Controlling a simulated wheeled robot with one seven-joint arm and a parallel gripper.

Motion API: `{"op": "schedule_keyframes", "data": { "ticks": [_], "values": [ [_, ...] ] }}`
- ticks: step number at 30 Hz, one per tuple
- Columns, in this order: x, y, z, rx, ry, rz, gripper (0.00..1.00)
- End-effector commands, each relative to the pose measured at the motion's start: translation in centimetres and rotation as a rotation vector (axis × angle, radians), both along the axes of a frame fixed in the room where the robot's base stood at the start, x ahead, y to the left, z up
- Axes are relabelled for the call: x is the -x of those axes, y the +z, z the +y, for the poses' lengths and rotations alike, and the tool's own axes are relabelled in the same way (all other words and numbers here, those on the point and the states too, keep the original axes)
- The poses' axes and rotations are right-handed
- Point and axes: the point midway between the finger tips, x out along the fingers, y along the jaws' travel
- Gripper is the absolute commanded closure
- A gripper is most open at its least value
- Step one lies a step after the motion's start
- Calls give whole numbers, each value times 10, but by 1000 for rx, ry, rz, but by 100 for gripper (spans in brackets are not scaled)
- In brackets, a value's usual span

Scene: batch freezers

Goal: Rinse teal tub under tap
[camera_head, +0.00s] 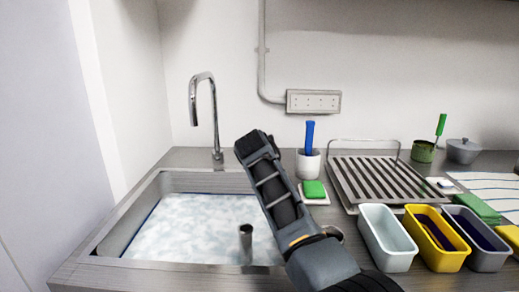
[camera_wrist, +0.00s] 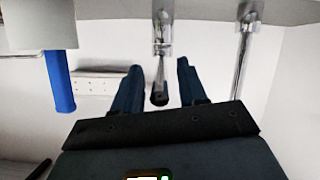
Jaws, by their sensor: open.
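My gripper (camera_head: 254,140) is raised over the back right edge of the sink, to the right of the curved steel tap (camera_head: 215,115). In the wrist view my gripper (camera_wrist: 159,67) is open and empty. A metal fitting with a dark tip (camera_wrist: 158,97) shows between the two fingers; whether they touch it cannot be told. The tap's post also shows at the right in the wrist view (camera_wrist: 242,55). A pale tub (camera_head: 388,238), possibly the teal one, stands on the counter right of the sink, away from my gripper. The tap's lever is not identifiable in the head view.
The sink (camera_head: 137,217) holds foamy water and a short steel pipe (camera_head: 246,243). A yellow tub (camera_head: 436,238) and a grey tub (camera_head: 480,238) stand beside the pale tub. A blue-handled brush (camera_head: 309,138), green sponge (camera_head: 314,189) and drying rack (camera_head: 375,180) stand behind.

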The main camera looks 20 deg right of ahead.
Motion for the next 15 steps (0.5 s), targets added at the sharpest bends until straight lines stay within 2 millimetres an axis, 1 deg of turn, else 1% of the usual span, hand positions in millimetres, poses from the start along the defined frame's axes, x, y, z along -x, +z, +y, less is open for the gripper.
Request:
{"op": "schedule_keyframes", "data": {
  "ticks": [1, 2, 13, 15],
  "values": [
    [0, 0, 0, 0, 0, 0, 60],
    [0, 0, 0, 0, 0, 0, 63],
    [0, 0, 0, 0, 0, 0, 98],
    [0, 0, 0, 0, 0, 0, 100]
  ]
}}
